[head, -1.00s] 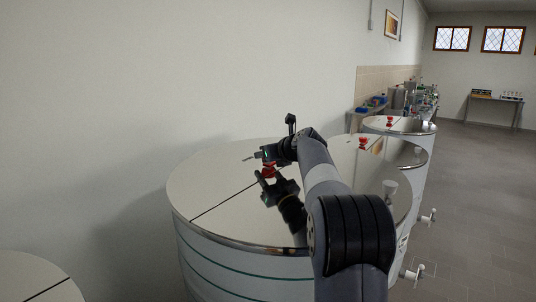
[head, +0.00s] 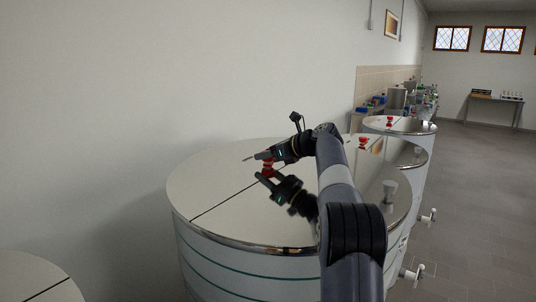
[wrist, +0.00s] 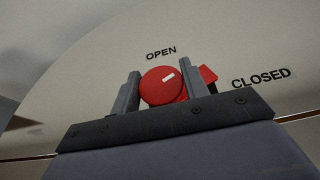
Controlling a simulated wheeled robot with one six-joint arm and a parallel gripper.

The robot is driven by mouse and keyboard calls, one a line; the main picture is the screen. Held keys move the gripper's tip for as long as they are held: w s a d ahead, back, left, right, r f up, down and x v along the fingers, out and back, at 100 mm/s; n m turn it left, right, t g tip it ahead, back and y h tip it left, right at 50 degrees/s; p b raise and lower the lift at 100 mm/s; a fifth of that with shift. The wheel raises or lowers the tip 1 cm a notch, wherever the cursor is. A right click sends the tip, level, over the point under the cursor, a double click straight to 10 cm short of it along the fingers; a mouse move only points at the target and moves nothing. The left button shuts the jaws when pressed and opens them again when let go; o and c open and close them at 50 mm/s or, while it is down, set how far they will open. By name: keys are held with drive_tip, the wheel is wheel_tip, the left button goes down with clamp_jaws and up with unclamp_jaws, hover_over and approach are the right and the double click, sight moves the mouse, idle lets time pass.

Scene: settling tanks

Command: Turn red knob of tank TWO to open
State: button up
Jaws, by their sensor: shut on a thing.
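A red knob (head: 268,170) stands on the shiny lid of the nearest large tank (head: 225,190) in the head view. In the wrist view the knob (wrist: 162,87) has a round top with a white mark and a red part sticking out on its right side. That part lies between the words OPEN (wrist: 160,52) and CLOSED (wrist: 262,78) printed on the lid. My gripper (head: 267,160) is shut on the knob, with one finger on each side of it in the wrist view (wrist: 160,92). I cannot read a tank number.
More tanks with red knobs (head: 363,143) (head: 390,121) stand behind to the right. Part of another lid (head: 35,280) shows at the lower left. A white wall (head: 130,90) runs close along the left. Grey floor (head: 480,200) lies clear at the right.

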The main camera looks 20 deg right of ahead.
drive_tip(key=o, duration=0.9)
drive_tip(key=b+v, duration=0.2)
drive_tip(key=v, duration=0.8)
drive_tip(key=shift+s+d+r, duration=0.15)
drive_tip(key=shift+s, duration=0.15)
